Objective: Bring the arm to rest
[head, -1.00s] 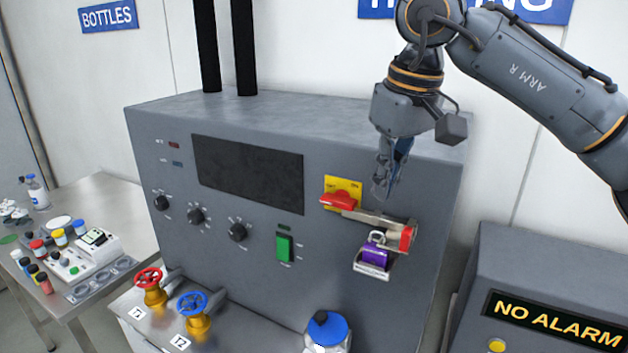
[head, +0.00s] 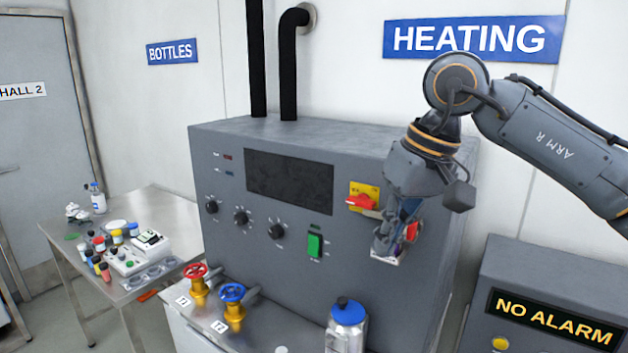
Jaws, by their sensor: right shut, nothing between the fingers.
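My right arm (head: 565,140) comes in from the right, raised in front of the grey heating cabinet (head: 230,160). My right gripper (head: 385,245) hangs downward in front of the cabinet's right side, shut and empty. It covers most of the lock area there. The red switch handle (head: 360,202) on its yellow plate shows just left of the gripper. A red piece (head: 412,230) shows right beside the fingers. The purple padlock is hidden behind the gripper. I cannot tell whether the fingers touch anything. My left gripper is not in view.
A bottle with a blue cap (head: 346,318) stands in front of the cabinet, near red (head: 195,271) and blue (head: 232,292) valve wheels. A side table (head: 60,225) holds bottles and vials at left. A grey box reading NO ALARM (head: 550,290) stands at right.

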